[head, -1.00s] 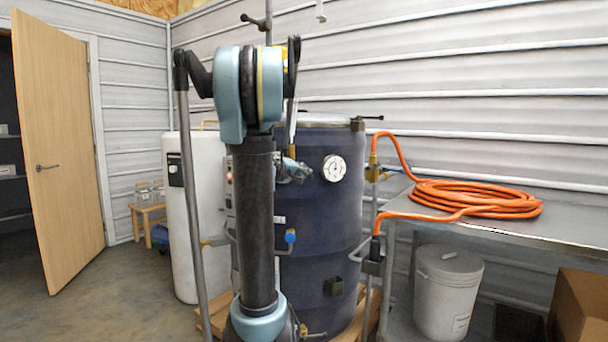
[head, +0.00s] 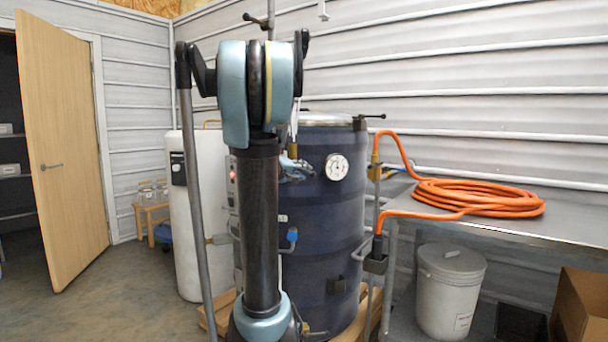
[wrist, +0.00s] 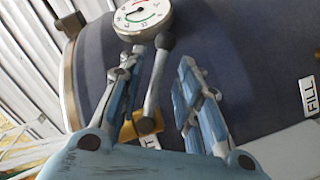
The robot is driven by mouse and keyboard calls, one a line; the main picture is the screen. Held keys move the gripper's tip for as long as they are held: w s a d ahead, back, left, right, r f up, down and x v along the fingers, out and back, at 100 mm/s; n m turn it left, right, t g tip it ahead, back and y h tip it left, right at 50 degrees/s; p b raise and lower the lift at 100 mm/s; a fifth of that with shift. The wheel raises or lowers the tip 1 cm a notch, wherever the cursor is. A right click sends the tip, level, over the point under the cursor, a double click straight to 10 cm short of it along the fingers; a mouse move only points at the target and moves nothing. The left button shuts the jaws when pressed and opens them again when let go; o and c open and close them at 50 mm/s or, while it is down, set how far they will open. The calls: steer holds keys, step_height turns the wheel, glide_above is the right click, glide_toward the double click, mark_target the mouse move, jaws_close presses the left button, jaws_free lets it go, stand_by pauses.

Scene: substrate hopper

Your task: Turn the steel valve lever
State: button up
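The steel valve lever (wrist: 155,85) is a grey bar with a rounded knob at its upper end in the wrist view. It rises from a yellow valve body (wrist: 128,131) on the dark blue drum (wrist: 225,40). My gripper (wrist: 162,56) is open, with one finger on each side of the lever. The lever stands nearer the left finger; I cannot tell whether they touch. In the head view my gripper (head: 297,169) is small and partly hidden behind my arm, in front of the drum (head: 335,215). I cannot make out the lever there.
A dial gauge (head: 336,167) is close by on the drum, just beyond the fingertips in the wrist view. A blue-capped fitting (head: 291,237) sits lower down. An orange hose (head: 470,198) lies coiled on the steel table (head: 560,236) at right. A white tank (head: 187,220) stands left.

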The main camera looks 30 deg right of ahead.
steer(key=shift+v, duration=1.9)
